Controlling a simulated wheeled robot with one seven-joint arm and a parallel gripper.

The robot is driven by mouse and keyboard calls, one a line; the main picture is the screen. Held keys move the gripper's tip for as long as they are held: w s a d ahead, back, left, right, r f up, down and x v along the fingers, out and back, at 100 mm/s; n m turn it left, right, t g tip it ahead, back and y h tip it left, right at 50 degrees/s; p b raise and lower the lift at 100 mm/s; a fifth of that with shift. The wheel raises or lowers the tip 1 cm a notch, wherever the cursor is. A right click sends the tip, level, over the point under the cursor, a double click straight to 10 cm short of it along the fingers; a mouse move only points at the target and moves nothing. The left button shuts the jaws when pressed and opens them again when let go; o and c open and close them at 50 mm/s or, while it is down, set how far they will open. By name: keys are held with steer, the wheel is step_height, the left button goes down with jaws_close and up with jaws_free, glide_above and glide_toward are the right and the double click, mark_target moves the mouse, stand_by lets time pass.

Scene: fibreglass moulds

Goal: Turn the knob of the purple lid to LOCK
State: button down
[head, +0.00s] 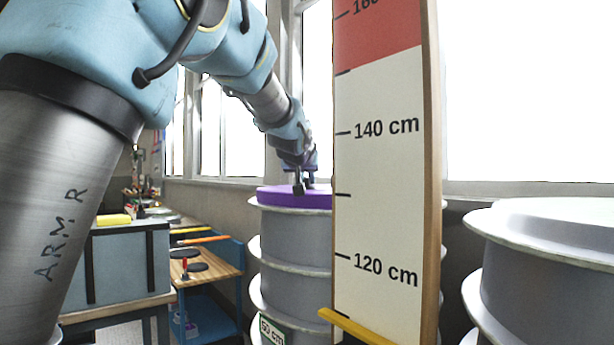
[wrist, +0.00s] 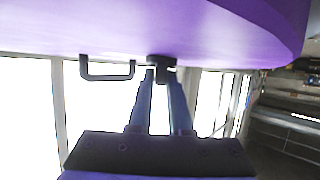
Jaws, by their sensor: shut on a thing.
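The purple lid (head: 277,196) sits on top of a grey ribbed drum-like mould (head: 285,235) in the head view. In the wrist view the lid (wrist: 215,30) fills the top of the picture. A dark knob (wrist: 162,63) stands out from the lid, and a dark bracket-shaped handle (wrist: 107,77) is to its left. My gripper (wrist: 163,76) is shut on the knob, with one finger on each side. In the head view my gripper (head: 306,183) is at the lid, and the knob is hard to make out. No LOCK mark can be read in either view.
A tall measuring board (head: 380,150) stands in front, just right of the lid, and hides part of the mould. Another grey mould (head: 550,260) is at the right. A workbench (head: 210,265) with tools is at the left, and windows line the wall.

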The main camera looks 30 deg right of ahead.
steer(key=shift+f+m+g+h+p, duration=0.2)
steer(key=shift+m+g+h+p, duration=0.15)
steer(key=shift+p, duration=0.3)
steer(key=c, duration=0.8)
jaws_free()
steer(key=shift+r, duration=0.1)
steer(key=shift+c, duration=0.2)
steer(key=shift+a+r, duration=0.1)
steer(key=b+v, duration=0.2)
steer(key=v, duration=0.1)
steer(key=b+v, duration=0.2)
steer(key=v, duration=0.1)
steer(key=b+v, duration=0.3)
steer(key=shift+s+a, duration=0.2)
steer(key=shift+s, duration=0.15)
steer(key=shift+s+a+r, duration=0.15)
steer(key=shift+s+a, duration=0.15)
steer(key=shift+s, duration=0.05)
